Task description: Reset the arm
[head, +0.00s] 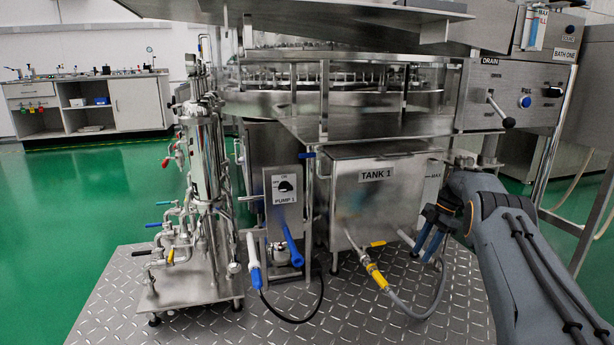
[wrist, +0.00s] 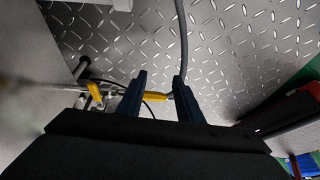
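My arm (head: 520,265) reaches in from the right in the head view, bent at a joint beside the tank labelled TANK 1 (head: 378,195). My gripper (head: 424,246) points down in front of the tank's lower right side. In the wrist view my gripper (wrist: 160,80) has its two dark fingers apart, with nothing held between them. A grey hose (wrist: 183,40) with a yellow fitting (wrist: 157,96) lies below the fingers. The hose also shows in the head view (head: 415,314), joined to a yellow valve (head: 376,275) at the tank's base.
The PUMP 1 box (head: 284,203) and a steel filter stand (head: 205,190) with several valves are to the left. A control panel (head: 515,95) with a DRAIN lever is above my arm. The diamond-plate floor (head: 365,320) in front is mostly clear. A bench (head: 90,105) stands far left.

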